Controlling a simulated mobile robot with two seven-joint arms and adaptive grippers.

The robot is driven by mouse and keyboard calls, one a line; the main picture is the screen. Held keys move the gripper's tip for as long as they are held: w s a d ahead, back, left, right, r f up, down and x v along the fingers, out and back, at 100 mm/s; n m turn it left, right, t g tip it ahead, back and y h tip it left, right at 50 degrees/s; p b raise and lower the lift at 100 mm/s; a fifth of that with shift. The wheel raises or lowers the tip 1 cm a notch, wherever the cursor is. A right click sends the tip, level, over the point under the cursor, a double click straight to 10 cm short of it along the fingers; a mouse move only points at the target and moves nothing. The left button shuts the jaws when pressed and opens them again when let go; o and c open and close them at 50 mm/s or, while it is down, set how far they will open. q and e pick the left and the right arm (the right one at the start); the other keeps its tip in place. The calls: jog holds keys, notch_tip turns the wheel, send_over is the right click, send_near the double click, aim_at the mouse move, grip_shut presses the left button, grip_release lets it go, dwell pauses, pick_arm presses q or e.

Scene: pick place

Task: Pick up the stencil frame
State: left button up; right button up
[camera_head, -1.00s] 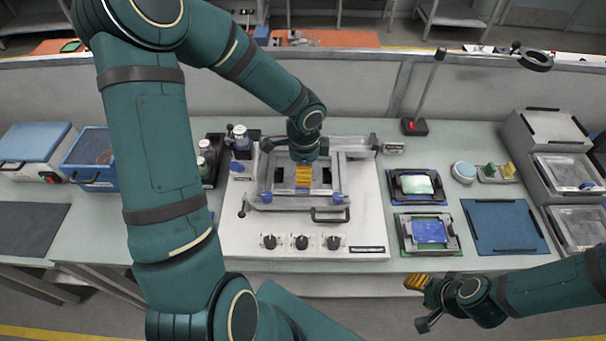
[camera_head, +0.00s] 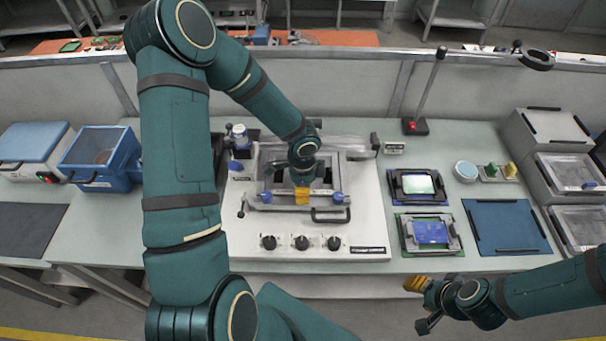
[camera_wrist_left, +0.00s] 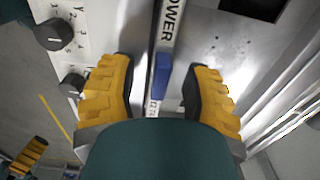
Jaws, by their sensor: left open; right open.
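The stencil frame appears to be the grey metal frame (camera_head: 345,180) on the white printer; my left arm partly covers it. Blue knobs (camera_head: 337,197) sit at its near corners. My left gripper (camera_head: 302,196) is over the near bar of the frame. In the left wrist view, my left gripper (camera_wrist_left: 158,92) is open, its yellow fingers on either side of a narrow rail (camera_wrist_left: 166,40) with lettering and a blue block (camera_wrist_left: 162,76). The fingers look apart from the rail; contact cannot be told. My right gripper (camera_head: 420,303) is open and empty, off the table's front edge.
The white printer base (camera_head: 235,225) has several black knobs and a front handle (camera_head: 330,217). Fixtures with boards (camera_head: 430,232) and a blue mat (camera_head: 505,227) lie to its right.

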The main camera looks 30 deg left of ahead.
pick_arm(q)
grip_shut()
